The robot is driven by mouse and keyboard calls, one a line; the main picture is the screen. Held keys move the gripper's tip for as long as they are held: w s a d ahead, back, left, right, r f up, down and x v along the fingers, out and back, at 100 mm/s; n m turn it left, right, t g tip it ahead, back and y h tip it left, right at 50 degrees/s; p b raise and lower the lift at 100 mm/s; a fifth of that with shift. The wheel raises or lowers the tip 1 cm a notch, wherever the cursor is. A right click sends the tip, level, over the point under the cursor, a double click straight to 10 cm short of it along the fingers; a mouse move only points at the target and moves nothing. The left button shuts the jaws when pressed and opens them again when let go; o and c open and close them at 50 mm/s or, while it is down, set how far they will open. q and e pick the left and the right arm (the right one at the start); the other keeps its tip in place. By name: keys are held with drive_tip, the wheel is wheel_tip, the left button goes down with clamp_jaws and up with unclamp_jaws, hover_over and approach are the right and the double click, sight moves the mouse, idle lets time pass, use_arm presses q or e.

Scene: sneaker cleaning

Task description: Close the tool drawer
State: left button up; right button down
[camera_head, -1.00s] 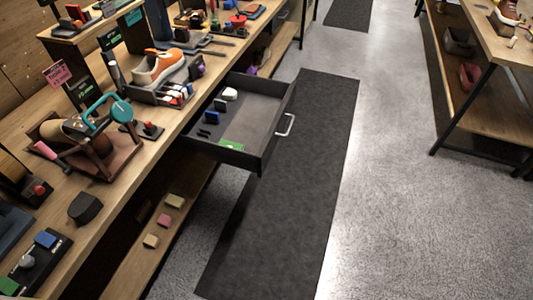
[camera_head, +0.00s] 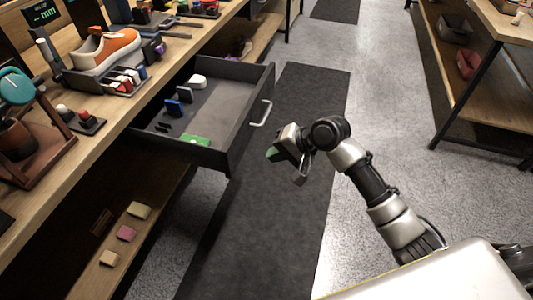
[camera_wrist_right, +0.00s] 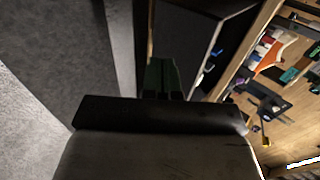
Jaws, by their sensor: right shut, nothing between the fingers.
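The tool drawer (camera_head: 222,112) is dark grey and stands pulled out from the workbench in the head view. Its silver bar handle (camera_head: 262,112) is on the front panel. Inside lie a white item, dark blue items and a green piece (camera_head: 195,140). My right gripper (camera_head: 273,154) is just in front of the drawer's front, a little below and right of the handle, apart from it. Its fingers are shut and empty. In the right wrist view the closed fingers (camera_wrist_right: 161,78) point toward the dark drawer (camera_wrist_right: 195,40). My left gripper is not in view.
The workbench (camera_head: 115,115) holds an orange and white sneaker (camera_head: 105,52), tool trays and a shoe stand. Small blocks (camera_head: 126,233) lie on the lower shelf. A dark mat (camera_head: 265,235) covers the floor before the drawer. Another table (camera_head: 505,25) stands at the right.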

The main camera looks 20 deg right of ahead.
sight(234, 161)
drive_tip(key=x, duration=0.3)
drive_tip(key=r+x, duration=0.1)
drive_tip(key=x, duration=0.2)
drive_tip(key=a+b+x, duration=0.1)
drive_tip(key=x, duration=0.2)
drive_tip(key=shift+w+a, duration=0.1)
drive_tip(key=shift+w, duration=0.45)
drive_tip(key=shift+w+a, duration=0.4)
drive_tip(key=shift+a, duration=0.2)
